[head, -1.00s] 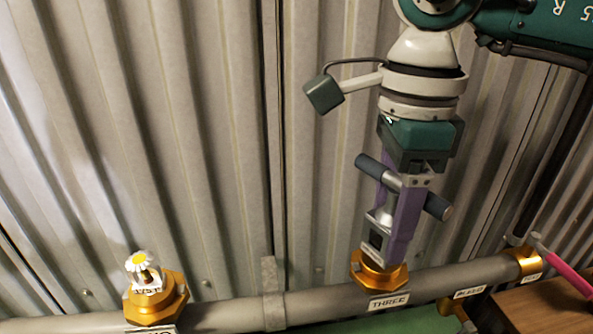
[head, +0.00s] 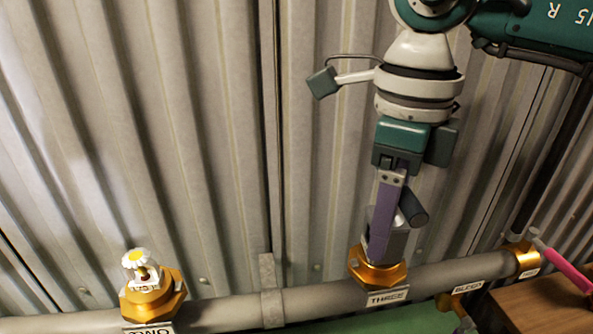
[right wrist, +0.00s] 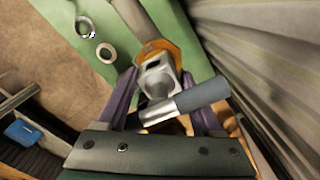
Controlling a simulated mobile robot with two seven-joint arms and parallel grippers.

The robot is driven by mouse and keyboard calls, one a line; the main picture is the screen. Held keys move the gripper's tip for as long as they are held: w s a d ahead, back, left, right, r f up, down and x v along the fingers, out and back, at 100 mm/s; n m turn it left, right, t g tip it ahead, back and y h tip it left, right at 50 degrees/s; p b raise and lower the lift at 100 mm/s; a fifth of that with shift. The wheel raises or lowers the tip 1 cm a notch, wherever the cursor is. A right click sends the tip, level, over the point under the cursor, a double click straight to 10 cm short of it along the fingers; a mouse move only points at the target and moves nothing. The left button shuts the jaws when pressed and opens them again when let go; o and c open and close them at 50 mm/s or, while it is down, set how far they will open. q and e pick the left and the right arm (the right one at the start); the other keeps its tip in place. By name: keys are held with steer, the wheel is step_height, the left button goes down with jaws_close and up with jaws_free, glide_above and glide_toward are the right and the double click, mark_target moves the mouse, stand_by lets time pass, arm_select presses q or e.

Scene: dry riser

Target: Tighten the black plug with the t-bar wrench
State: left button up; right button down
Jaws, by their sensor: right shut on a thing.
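The t-bar wrench (head: 412,208) stands upright over the gold fitting (head: 376,270) labelled THREE. Its grey cross handle also shows in the right wrist view (right wrist: 202,94), lying across the purple fingers. My right gripper (head: 384,230) points down from above and is shut on the wrench. In the right wrist view my right gripper (right wrist: 158,82) has a finger on each side of the wrench's metal body. The black plug is not visible; the wrench and fingers cover the top of the fitting. My left gripper is not in view.
The grey pipe (head: 325,299) runs along the corrugated wall (head: 210,150). A wooden box (head: 545,300) and a pink-handled tool (head: 566,270) are at the right. Two rings (right wrist: 105,53) lie on the green surface.

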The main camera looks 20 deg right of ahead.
steer(key=shift+m, duration=0.8)
steer(key=shift+n+b, duration=0.35)
steer(key=shift+n, duration=0.05)
steer(key=shift+r, duration=0.1)
steer(key=shift+r+p, duration=2.35)
steer(key=shift+r, duration=0.85)
step_height(320, 180, up, 3)
steer(key=shift+r+p, duration=0.1)
steer(key=shift+p, duration=0.9)
